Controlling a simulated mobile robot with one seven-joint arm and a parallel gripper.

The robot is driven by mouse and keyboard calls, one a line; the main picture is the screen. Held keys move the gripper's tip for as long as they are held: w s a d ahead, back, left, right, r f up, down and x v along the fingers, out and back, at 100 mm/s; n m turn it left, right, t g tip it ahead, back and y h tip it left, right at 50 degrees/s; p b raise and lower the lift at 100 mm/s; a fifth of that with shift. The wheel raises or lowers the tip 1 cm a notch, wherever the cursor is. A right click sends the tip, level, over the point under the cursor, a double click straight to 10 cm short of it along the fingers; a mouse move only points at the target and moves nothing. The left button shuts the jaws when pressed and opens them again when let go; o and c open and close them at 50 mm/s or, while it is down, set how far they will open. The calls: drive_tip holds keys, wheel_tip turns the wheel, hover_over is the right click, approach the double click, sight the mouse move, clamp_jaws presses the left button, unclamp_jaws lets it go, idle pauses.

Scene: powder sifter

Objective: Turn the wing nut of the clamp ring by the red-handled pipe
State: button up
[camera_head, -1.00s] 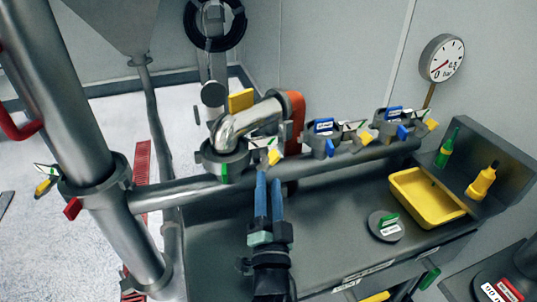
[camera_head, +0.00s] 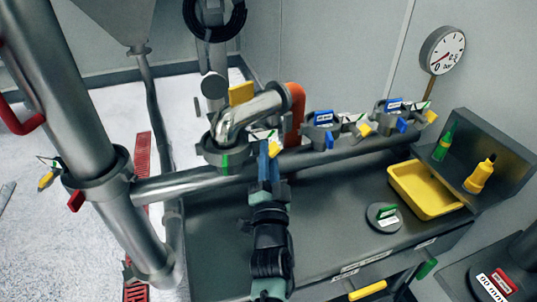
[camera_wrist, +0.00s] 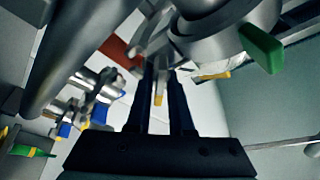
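A metal elbow pipe (camera_head: 245,112) has a red-orange part (camera_head: 294,112) at its right end. A grey clamp ring (camera_head: 212,157) with a green tab (camera_head: 225,163) sits at the elbow's lower end. On the ring's right side is a small wing nut with a yellow end (camera_head: 271,151). My gripper (camera_head: 266,158) is at this wing nut, its blue fingers partly hiding it. In the wrist view the fingers (camera_wrist: 162,85) stand apart, with a yellow piece (camera_wrist: 158,98) showing in the gap. Whether they touch it cannot be told. The green tab (camera_wrist: 262,48) is at upper right.
A thick pipe (camera_head: 65,110) with a red handle (camera_head: 25,120) and its own clamp ring (camera_head: 100,175) stands at left. More clamps (camera_head: 325,130) line the horizontal pipe at right. A yellow tray (camera_head: 428,190) and bottles (camera_head: 481,176) are on the bench.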

drive_tip(key=shift+n, duration=0.5)
clamp_jaws()
drive_tip(key=n+y, duration=0.1)
drive_tip(key=n, duration=0.1)
drive_tip(key=n+y, duration=0.1)
drive_tip(key=n, duration=0.2)
drive_tip(key=shift+d+t+y, duration=0.1)
drive_tip(key=shift+t+y, duration=0.2)
drive_tip(key=shift+t, duration=0.1)
drive_tip(key=n+y, duration=0.1)
drive_tip(key=n, duration=0.2)
drive_tip(key=n+y, duration=0.2)
drive_tip(key=n, duration=0.1)
drive_tip(key=shift+n+g+y+b, duration=0.3)
drive_tip(key=shift+n+b, duration=0.05)
drive_tip(key=shift+n, duration=0.05)
drive_tip(key=n+y, duration=0.1)
drive_tip(key=n, duration=0.2)
drive_tip(key=n+g+y, duration=0.1)
drive_tip(key=n+y, duration=0.1)
drive_tip(key=n, duration=0.1)
drive_tip(key=shift+n+g, duration=0.3)
drive_tip(key=shift+n+g+y, duration=0.4)
drive_tip(key=shift+n+g, duration=0.05)
drive_tip(key=shift+n, duration=0.85)
drive_tip(key=shift+n+g+y, duration=0.4)
drive_tip(key=shift+n+g, duration=0.05)
drive_tip(key=shift+n, duration=0.85)
drive_tip(key=o, duration=0.6)
unclamp_jaws()
